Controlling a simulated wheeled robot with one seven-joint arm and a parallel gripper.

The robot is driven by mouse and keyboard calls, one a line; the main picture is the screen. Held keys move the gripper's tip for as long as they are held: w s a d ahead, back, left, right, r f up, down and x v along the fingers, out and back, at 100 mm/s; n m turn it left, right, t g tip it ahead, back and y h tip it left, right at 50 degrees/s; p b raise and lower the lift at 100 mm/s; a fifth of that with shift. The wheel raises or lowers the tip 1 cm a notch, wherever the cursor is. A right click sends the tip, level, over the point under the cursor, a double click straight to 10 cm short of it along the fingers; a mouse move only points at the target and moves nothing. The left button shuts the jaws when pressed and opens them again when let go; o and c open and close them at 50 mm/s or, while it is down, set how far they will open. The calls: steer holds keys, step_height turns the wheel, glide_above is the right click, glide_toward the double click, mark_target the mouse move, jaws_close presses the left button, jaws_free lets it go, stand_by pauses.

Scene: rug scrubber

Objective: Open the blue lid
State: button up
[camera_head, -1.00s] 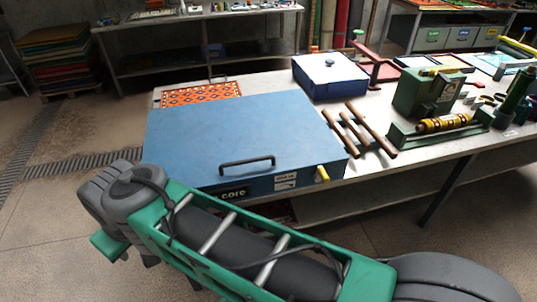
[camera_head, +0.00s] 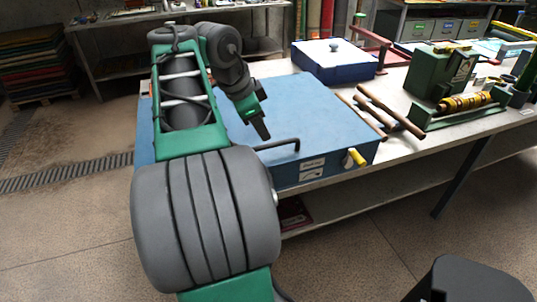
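The blue lid (camera_head: 318,107) is the wide flat top of a low blue box on the workbench, and it looks closed. A black bar handle (camera_head: 284,145) is at its front edge; its left part is hidden behind my arm. A yellow knob (camera_head: 356,157) sticks out of the box front at the right. My gripper (camera_head: 262,130) points down over the front of the lid, just behind and above the handle in the picture. I cannot tell whether it touches anything. Its fingers look dark and narrow, and their opening does not show.
Wooden-handled rods (camera_head: 390,110) lie right of the blue box. A smaller blue-and-white box (camera_head: 335,62) stands behind it. A green machine with a yellow roller (camera_head: 463,101) stands further right. The floor in front of the bench (camera_head: 350,250) is mostly clear.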

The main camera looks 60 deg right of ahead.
mark_target(271, 144)
steer(key=b+x, duration=0.2)
steer(key=x, duration=0.5)
steer(key=shift+c, duration=0.4)
jaws_close()
stand_by(0.8)
